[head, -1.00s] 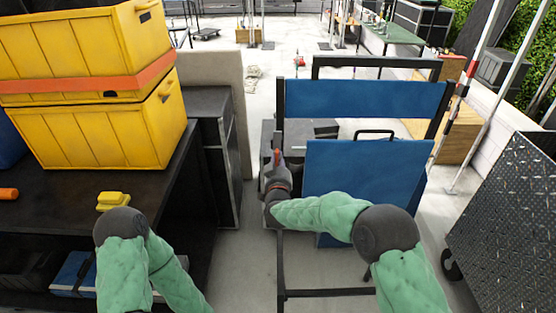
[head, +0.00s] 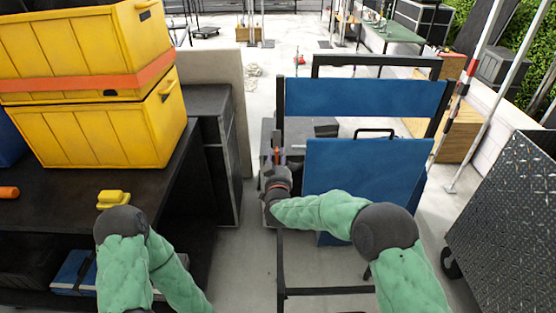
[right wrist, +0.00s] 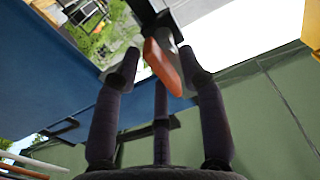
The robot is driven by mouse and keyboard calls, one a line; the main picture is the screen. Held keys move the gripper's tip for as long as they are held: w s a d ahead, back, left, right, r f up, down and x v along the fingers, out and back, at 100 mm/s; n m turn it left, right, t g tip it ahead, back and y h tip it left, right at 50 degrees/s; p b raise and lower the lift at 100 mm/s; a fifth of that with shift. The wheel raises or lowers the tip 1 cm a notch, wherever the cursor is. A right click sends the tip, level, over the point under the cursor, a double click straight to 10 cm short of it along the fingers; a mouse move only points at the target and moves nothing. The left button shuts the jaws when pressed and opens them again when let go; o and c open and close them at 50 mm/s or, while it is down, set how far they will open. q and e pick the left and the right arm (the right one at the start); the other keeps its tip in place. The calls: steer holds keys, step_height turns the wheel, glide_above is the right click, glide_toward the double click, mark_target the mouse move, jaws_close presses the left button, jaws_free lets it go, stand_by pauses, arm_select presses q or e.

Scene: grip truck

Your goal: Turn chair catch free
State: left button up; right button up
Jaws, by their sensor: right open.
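The chair has a black frame, a blue back panel (head: 365,98) and an upright blue seat panel (head: 375,180) below it. An orange-red catch lever (head: 276,153) is at the frame's left upright. In the right wrist view the orange catch (right wrist: 165,66) hangs tilted from a dark bracket. My right gripper (head: 275,163) is at the catch. The right wrist view shows its fingers (right wrist: 158,68) apart, one on each side of the catch in the picture; contact cannot be told.
Stacked yellow crates (head: 110,120) and a small yellow object (head: 113,199) are on a black bench (head: 50,207) at left. A dark case (head: 212,110) stands behind it. A black diamond-plate box (head: 510,220) is at right. Clear floor lies between bench and chair.

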steer(key=s, duration=1.2)
steer(key=s+d+f+g+y+b, duration=0.1)
steer(key=s+d+f+g, duration=0.15)
steer(key=f, duration=0.75)
steer(key=s+d+f+g, duration=0.2)
steer(key=s+f+g, duration=0.2)
steer(key=f, duration=0.5)
steer(key=s+d+f+g+y+b, duration=0.1)
steer(key=s+d+f+g, duration=0.15)
steer(key=f, duration=0.75)
steer(key=s+f+m+g, duration=0.1)
steer(key=s+f+g, duration=0.2)
steer(key=s, duration=0.5)
steer(key=s+d+f+g+y+b, duration=0.1)
steer(key=s+f+g, duration=0.1)
steer(key=s+f, duration=0.4)
steer(key=s+d+f+m+g+y, duration=0.1)
steer(key=s+f+g, duration=0.2)
steer(key=s, duration=0.7)
steer(key=shift+d+f+m+g, duration=0.15)
steer(key=shift+f+m+g, duration=0.15)
steer(key=shift+f, duration=0.5)
